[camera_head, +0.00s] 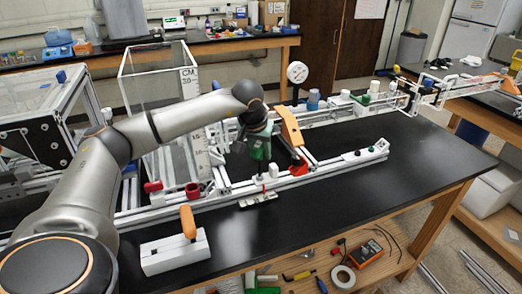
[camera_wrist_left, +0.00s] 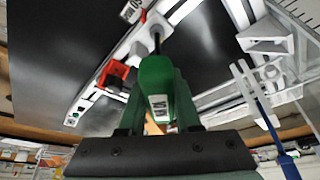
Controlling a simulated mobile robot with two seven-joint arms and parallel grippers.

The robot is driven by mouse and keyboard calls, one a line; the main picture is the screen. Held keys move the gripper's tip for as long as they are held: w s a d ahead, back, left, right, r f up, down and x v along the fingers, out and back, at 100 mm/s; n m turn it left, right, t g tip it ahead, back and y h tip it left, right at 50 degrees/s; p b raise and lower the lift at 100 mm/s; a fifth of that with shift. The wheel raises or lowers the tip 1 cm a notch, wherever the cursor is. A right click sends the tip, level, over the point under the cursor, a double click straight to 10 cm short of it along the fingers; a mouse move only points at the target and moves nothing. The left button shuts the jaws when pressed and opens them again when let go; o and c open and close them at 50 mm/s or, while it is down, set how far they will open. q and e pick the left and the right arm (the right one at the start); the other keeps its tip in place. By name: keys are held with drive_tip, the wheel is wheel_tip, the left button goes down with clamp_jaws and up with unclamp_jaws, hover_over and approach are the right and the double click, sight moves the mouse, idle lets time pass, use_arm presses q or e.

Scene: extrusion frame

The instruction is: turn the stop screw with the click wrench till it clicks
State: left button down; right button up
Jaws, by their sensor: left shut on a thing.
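My left gripper (camera_head: 258,150) is above the white rail near the middle of the black bench, fingers pointing down. It is shut on the click wrench, whose green handle (camera_wrist_left: 155,88) fills the middle of the left wrist view. The wrench's thin dark shaft (camera_wrist_left: 157,43) runs from the handle to a white block (camera_wrist_left: 150,28) on the rail. The stop screw itself is too small or hidden at the shaft's end, so I cannot tell whether the tip is seated in it. My right gripper is in neither view.
A red clamp-like part (camera_head: 299,167) and an orange piece (camera_head: 290,126) stand just right of the gripper. A white block with an orange handle (camera_head: 188,222) sits at the front left. A clear column (camera_head: 158,80) stands behind the arm.

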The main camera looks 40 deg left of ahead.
use_arm(q)
drive_tip(key=shift+m, duration=0.3)
drive_tip(key=shift+f+m+h+p, duration=0.1)
drive_tip(key=shift+m+h+p, duration=0.25)
drive_tip(key=shift+m, duration=0.15)
drive_tip(key=shift+d+m, duration=0.1)
drive_tip(key=shift+m, duration=0.3)
drive_tip(key=shift+m+h, duration=0.25)
drive_tip(key=shift+m, duration=0.05)
drive_tip(key=shift+p, duration=0.35)
drive_tip(key=shift+d+m+h, duration=0.1)
drive_tip(key=shift+m+h, duration=0.2)
drive_tip(key=shift+m, duration=0.5)
